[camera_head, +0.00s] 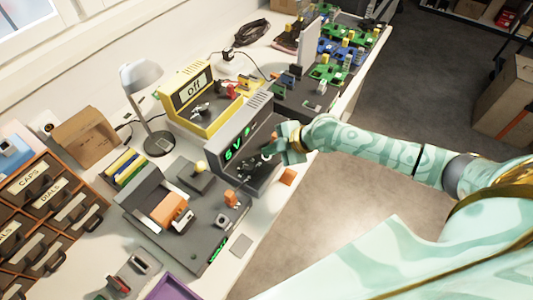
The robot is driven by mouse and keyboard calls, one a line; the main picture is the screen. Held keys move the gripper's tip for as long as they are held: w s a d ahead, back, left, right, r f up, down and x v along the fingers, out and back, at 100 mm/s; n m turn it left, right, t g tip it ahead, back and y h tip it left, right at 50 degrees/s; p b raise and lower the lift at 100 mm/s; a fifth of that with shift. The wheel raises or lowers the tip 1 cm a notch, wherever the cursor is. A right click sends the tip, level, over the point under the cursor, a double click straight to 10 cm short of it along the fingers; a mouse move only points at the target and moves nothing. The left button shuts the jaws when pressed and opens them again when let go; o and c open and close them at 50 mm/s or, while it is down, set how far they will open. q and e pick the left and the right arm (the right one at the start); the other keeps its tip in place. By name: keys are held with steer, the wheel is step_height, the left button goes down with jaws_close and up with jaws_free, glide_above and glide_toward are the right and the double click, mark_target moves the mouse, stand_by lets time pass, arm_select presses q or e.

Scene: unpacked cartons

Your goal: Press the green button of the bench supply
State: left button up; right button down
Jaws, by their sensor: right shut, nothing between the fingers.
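The bench supply looks to be the dark grey box (236,129) in the middle of the bench, with a lit green display (237,146) that seems to read 5 V. My right gripper (272,157) is shut and empty, close in front of its face at the right end. Whether the fingers touch the face, I cannot tell. I cannot make out a green button on the supply; the gripper and small dark knobs cover part of that face. My left gripper is not in view.
A yellow meter (180,97) reading "off" stands behind the supply. Circuit boards (327,72) crowd the far end. An orange block (288,177) lies near the bench edge.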

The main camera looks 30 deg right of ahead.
steer(key=shift+r, duration=0.1)
steer(key=shift+r+p, duration=0.4)
steer(key=shift+r, duration=0.05)
step_height(320, 180, up, 6)
steer(key=p, duration=0.4)
steer(key=shift+p, duration=0.35)
